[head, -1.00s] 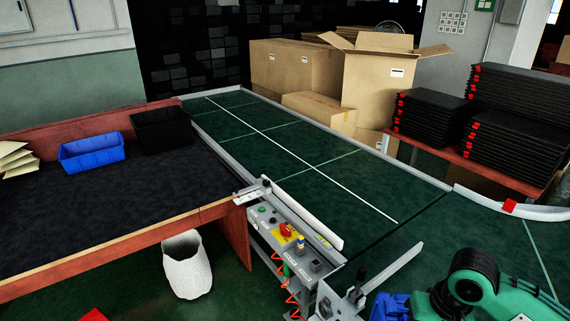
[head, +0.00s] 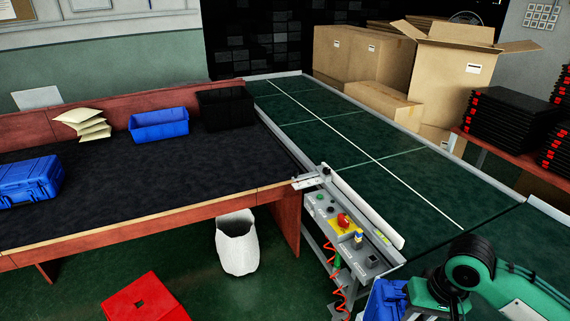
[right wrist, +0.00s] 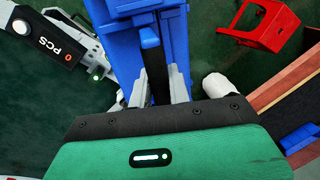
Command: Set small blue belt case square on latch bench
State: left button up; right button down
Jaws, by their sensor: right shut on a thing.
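My right gripper (right wrist: 158,85) is shut on a blue case (right wrist: 172,28), with one finger on each side of its handle end. In the head view the held blue case (head: 385,302) shows at the bottom edge, beside the conveyor controls and partly hidden by my green right arm. The dark-topped bench (head: 150,190) with red-brown wooden edges is at the left, well away from the held case. Another blue case (head: 30,182) lies on the bench at its left end. My left gripper is not in view.
A blue bin (head: 160,125), a black bin (head: 226,108) and yellowish envelopes (head: 85,124) line the bench's back. The bench's middle and front are clear. A white waste bin (head: 237,245) and red stool (head: 146,300) stand on the floor. The green conveyor (head: 360,150) runs behind the control panel (head: 345,225).

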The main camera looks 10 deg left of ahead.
aim_at(227, 176)
jog(key=i+u, duration=0.4)
jog(key=i+l+u, duration=0.15)
jog(key=i+u, duration=0.3)
jog(key=i+l+u, duration=0.4)
jog(key=i, duration=0.15)
jog(key=i+l+u, duration=0.7)
jog(key=l+u, duration=0.15)
